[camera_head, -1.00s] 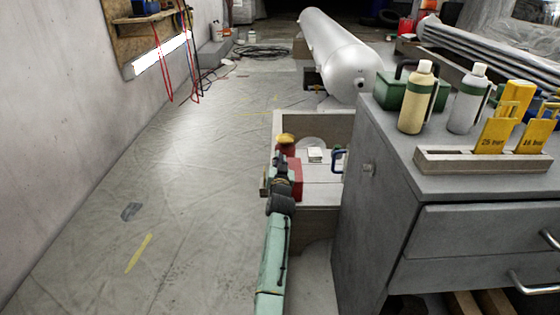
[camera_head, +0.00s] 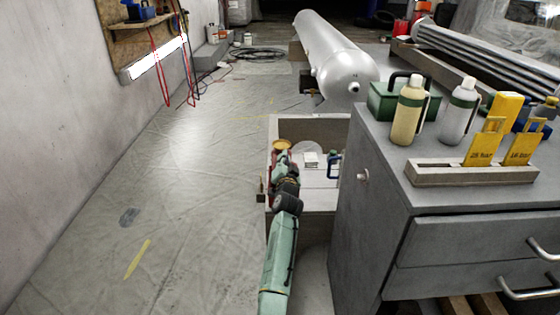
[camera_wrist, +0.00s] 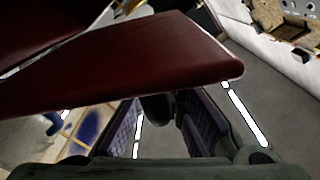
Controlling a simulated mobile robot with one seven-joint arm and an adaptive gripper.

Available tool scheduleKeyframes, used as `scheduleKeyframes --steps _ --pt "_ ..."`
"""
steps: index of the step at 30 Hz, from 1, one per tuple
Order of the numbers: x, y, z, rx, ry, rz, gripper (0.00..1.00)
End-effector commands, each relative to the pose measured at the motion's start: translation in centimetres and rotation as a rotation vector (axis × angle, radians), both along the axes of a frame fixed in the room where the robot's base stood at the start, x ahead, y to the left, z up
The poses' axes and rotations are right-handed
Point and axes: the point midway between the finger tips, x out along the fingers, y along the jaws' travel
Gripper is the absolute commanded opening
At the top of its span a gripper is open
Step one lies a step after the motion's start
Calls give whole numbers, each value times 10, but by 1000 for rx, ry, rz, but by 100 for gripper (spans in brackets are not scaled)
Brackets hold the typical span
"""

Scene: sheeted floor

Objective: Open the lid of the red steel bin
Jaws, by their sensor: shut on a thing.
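The dark red lid (camera_wrist: 160,55) of the bin fills much of the wrist view as a tilted panel with a pale edge. A second dark red surface (camera_wrist: 40,30) lies at its upper left, with a gap between the two. My gripper (camera_wrist: 160,122) is at the lid's near edge. Its two fingers stand either side of a dark piece (camera_wrist: 157,107) under that edge, probably the handle; the exact contact is hidden. In the head view my gripper (camera_head: 283,160) is in the wooden-sided bay, and my arm hides most of the red bin.
A grey drawer cabinet (camera_head: 350,230) stands close to the right of my arm, with bottles (camera_head: 410,110) and yellow tags (camera_head: 485,143) on top. A small white box (camera_head: 311,159) and a blue-handled item (camera_head: 334,165) lie in the bay. Sheeted floor (camera_head: 170,220) is open to the left.

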Motion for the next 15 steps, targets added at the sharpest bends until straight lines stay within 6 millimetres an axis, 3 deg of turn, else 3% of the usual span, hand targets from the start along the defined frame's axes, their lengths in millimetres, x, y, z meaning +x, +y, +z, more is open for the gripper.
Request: scheduleKeyframes --steps 3,15 --pt "0 -11 10 112 -4 -3 0" --pt "1 -44 18 494 -6 -3 0"
